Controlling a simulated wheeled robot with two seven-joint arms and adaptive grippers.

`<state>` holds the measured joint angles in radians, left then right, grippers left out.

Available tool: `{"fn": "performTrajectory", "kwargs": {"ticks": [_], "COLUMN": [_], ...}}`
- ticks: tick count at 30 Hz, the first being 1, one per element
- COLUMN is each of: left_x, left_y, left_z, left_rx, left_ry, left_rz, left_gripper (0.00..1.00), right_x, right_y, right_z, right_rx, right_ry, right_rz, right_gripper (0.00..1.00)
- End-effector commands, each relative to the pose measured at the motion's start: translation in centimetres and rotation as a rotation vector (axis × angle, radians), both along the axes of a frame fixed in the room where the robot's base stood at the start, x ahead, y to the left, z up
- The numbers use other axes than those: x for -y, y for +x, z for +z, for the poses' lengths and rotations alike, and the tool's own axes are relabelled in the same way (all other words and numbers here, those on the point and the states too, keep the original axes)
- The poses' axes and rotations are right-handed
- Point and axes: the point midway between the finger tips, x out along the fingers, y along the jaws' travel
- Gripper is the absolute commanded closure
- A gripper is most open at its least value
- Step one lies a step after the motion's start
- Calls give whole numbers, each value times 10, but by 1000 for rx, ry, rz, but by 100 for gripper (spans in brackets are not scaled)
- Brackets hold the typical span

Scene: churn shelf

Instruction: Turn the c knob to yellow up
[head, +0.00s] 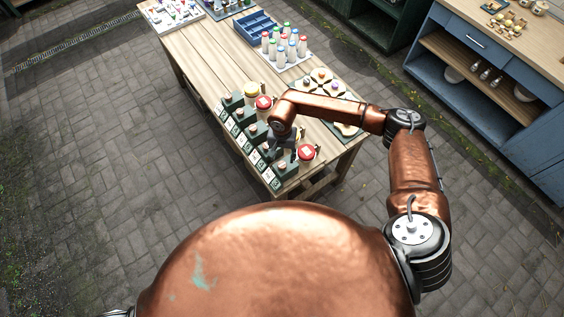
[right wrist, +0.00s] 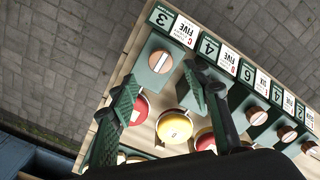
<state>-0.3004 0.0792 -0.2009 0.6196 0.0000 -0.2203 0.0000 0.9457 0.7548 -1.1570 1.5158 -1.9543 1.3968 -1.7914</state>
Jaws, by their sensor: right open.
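A row of green blocks with round wooden knobs and white cards runs along the table's near left edge. In the right wrist view one wooden knob (right wrist: 160,61) with a pale bar across its face sits on its block, beside the cards marked 3 and FIVE. The small letters on the cards are too unclear to tell which knob is c. My right gripper (head: 283,143) is over the near end of the row. In the right wrist view its open fingers (right wrist: 160,76) are on either side of that knob, without visible contact. My left gripper is not in view.
Domed red (head: 306,152) and yellow (head: 251,90) buttons stand close behind the knobs. The yellow one also shows between my fingers (right wrist: 175,126). Farther along the table (head: 203,62) are bottles (head: 284,45) and a blue tray (head: 257,27). Paving left of the table is clear.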

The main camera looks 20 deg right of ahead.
Motion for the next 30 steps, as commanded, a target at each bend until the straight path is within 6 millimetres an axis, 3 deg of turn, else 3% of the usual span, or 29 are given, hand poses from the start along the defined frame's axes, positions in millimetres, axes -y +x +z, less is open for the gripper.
{"fn": "performTrajectory", "kwargs": {"ticks": [6,12,22,30], "left_x": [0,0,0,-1], "left_y": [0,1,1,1], "left_z": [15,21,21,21], "left_rx": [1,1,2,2], "left_ry": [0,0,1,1], "left_rz": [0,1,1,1], "left_gripper": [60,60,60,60], "right_x": [-2,-2,-2,-2], "right_y": [-2,-1,-1,-1], "right_z": [-33,-54,-60,-59], "right_rx": [-4,-2,-1,-1], "right_ry": [4,5,6,6], "right_rz": [-2,-2,-2,-2], "right_gripper": [56,56,56,73]}}
